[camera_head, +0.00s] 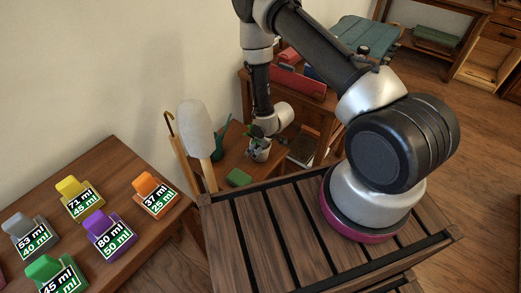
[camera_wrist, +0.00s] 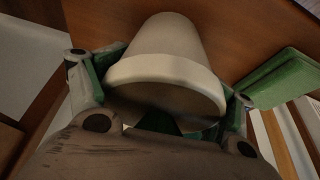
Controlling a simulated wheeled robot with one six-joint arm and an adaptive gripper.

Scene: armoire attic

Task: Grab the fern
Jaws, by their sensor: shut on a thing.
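The fern (camera_head: 257,131) shows as a few dark green leaves above a small pale pot (camera_head: 260,151) in the head view. The pot is over or on a small wooden table (camera_head: 233,158); I cannot tell if it touches. In the wrist view, the pot (camera_wrist: 165,55) fills the upper middle with its rim toward me, and the leaves are mostly hidden. My gripper (camera_wrist: 165,95) has a finger on each side of the pot's rim and is shut on it. My gripper (camera_head: 262,138) is small and partly hidden in the head view.
A green book (camera_head: 238,178) lies near the pot, also in the wrist view (camera_wrist: 278,78). A green object (camera_head: 220,148) stands left of it. A tall white-headed item (camera_head: 195,128) and a cane (camera_head: 170,125) stand nearby. A desk with labelled coloured blocks (camera_head: 108,235) is at left.

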